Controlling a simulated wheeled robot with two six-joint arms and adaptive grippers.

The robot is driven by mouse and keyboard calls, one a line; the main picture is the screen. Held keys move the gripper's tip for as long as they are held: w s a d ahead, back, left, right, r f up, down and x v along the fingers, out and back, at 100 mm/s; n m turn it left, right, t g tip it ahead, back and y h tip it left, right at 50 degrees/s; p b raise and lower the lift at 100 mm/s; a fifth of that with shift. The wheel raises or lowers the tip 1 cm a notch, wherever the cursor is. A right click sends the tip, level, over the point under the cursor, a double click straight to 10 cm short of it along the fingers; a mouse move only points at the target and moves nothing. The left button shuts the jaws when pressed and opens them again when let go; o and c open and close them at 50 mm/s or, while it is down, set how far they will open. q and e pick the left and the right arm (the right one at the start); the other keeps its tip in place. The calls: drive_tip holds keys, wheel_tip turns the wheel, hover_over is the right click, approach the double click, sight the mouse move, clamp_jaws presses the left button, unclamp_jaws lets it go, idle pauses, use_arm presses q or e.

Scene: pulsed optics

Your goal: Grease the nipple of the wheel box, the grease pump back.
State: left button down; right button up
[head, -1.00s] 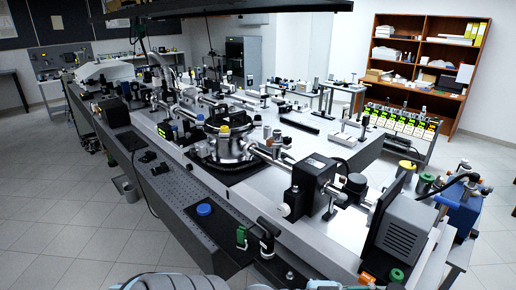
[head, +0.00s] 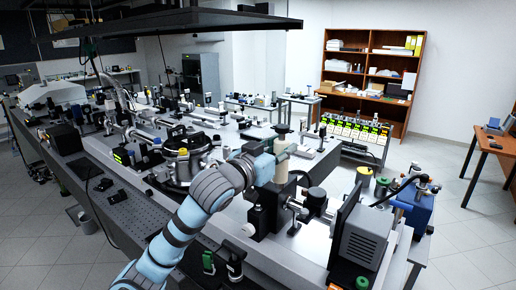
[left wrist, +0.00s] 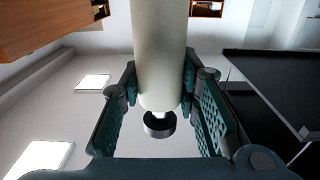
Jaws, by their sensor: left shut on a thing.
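My left gripper (head: 284,158) is raised over the middle of the optical bench and shut on a cream cylinder, probably the grease pump (head: 281,172). In the left wrist view the pump (left wrist: 160,55) stands between the two green finger pads, with a dark round tip (left wrist: 158,126) at its lower end in that picture. A black box (head: 266,212), which may be the wheel box, stands on the bench below the gripper, partly hidden by my arm. I cannot make out a grease nipple. My right gripper is out of view.
A round metal chamber (head: 186,160) stands left of my forearm. A grey ribbed housing (head: 361,244) and a blue unit (head: 415,209) are to the right. A dark overhead shelf (head: 165,22) hangs above the bench. A wooden table (head: 492,148) is at the far right.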

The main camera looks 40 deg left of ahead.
use_arm(q)
drive_tip(key=w+a+f+n+y, duration=0.1)
drive_tip(key=a+y, duration=0.3)
drive_tip(key=a, duration=0.4)
drive_tip(key=shift+w+f+n+g+y, duration=0.15)
drive_tip(key=shift+f+n+g+y, duration=0.15)
drive_tip(key=shift+f+n, duration=0.6)
drive_tip(key=shift+d+r, duration=0.1)
drive_tip(key=shift+r, duration=0.05)
wheel_tip(320, 180, down, 6)
drive_tip(key=b, duration=0.3)
drive_tip(key=shift+r+b, duration=0.1)
drive_tip(key=shift+b, duration=0.3)
drive_tip(key=shift+f, duration=0.2)
